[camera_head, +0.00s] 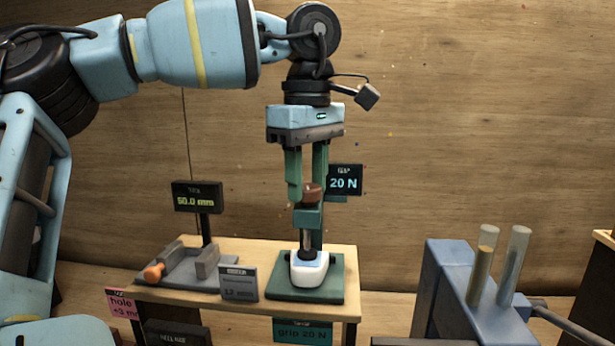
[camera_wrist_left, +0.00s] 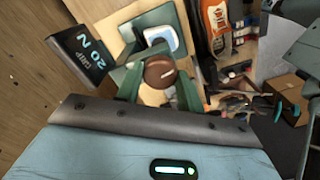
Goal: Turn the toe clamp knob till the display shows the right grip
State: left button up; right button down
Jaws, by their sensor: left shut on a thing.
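The brown toe clamp knob (camera_head: 312,192) tops a teal clamp post on a green base (camera_head: 330,290). My left gripper (camera_head: 307,190) points straight down from above, its green fingers shut on the knob. In the left wrist view the knob (camera_wrist_left: 160,72) sits between the fingers, with a pale mark line on its top. The grip display (camera_head: 344,180) behind the post reads 20 N; it also shows in the left wrist view (camera_wrist_left: 88,57). A white and blue sneaker toe (camera_head: 309,268) is under the clamp. A teal card (camera_head: 303,331) below the bench edge seems to read grip 20 N.
Left on the wooden bench (camera_head: 245,247) are a grey vise-like fixture (camera_head: 196,265) with an orange knob, a display (camera_head: 197,197) whose mm reading is blurred, and a small grey card (camera_head: 239,284). A pink card (camera_head: 122,304) hangs at left. A blue holder (camera_head: 470,285) with two tubes stands right.

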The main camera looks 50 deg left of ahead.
aim_at(307, 186)
pick_arm(q)
jog(key=o, duration=1)
jog(key=shift+r, duration=0.1)
jog(key=shift+r, duration=3.85)
